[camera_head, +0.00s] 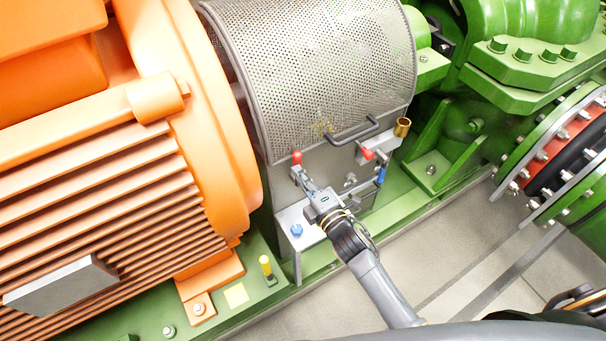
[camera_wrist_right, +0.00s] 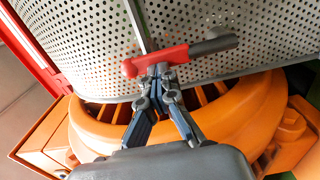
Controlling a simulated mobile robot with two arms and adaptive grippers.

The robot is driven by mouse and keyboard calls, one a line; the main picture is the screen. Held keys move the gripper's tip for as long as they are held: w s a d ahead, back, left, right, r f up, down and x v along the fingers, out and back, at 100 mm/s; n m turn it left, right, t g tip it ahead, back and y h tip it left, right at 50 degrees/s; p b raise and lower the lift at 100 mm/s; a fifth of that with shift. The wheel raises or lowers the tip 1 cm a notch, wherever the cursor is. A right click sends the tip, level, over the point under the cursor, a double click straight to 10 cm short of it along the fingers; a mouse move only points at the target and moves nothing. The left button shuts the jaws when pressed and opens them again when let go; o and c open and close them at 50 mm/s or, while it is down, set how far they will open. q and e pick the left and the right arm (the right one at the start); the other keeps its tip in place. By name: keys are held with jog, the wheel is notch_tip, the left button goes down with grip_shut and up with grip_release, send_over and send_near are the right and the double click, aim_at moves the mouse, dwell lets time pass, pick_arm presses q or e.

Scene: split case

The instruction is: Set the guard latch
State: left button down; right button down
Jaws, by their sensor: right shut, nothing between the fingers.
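The guard (camera_head: 320,60) is a curved perforated metal cover between the orange motor and the green machine, and it looks closed. A latch with a red knob (camera_head: 297,157) sits at its lower left edge. A second red-tipped latch (camera_head: 367,154) is farther right, below the guard's handle. My right gripper (camera_head: 306,182) is shut and empty, with its fingertips close below the left latch. In the right wrist view the fingertips (camera_wrist_right: 157,75) overlap the lower side of a red lever (camera_wrist_right: 160,60) with a grey rod; I cannot tell whether they touch. My left gripper is not in view.
A grey bar handle (camera_head: 352,131) and a brass cup (camera_head: 402,127) stand near the right latch. The orange motor (camera_head: 110,170) is close on the left. Bare floor (camera_head: 440,245) is at the lower right.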

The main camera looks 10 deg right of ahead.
jog(key=shift+w+a+r, duration=0.15)
jog(key=shift+w+r, duration=0.1)
jog(key=shift+r, duration=0.25)
jog(key=c, duration=1.2)
grip_release()
jog(key=o, duration=0.7)
jog(key=shift+w+a+f, duration=0.25)
jog(key=shift+w+f, duration=0.05)
jog(key=shift+w, duration=0.1)
jog(key=o, duration=0.5)
jog(key=shift+f, duration=0.15)
jog(key=shift+c, duration=0.2)
jog(key=shift+s+d, duration=0.2)
jog(key=v, duration=1.2)
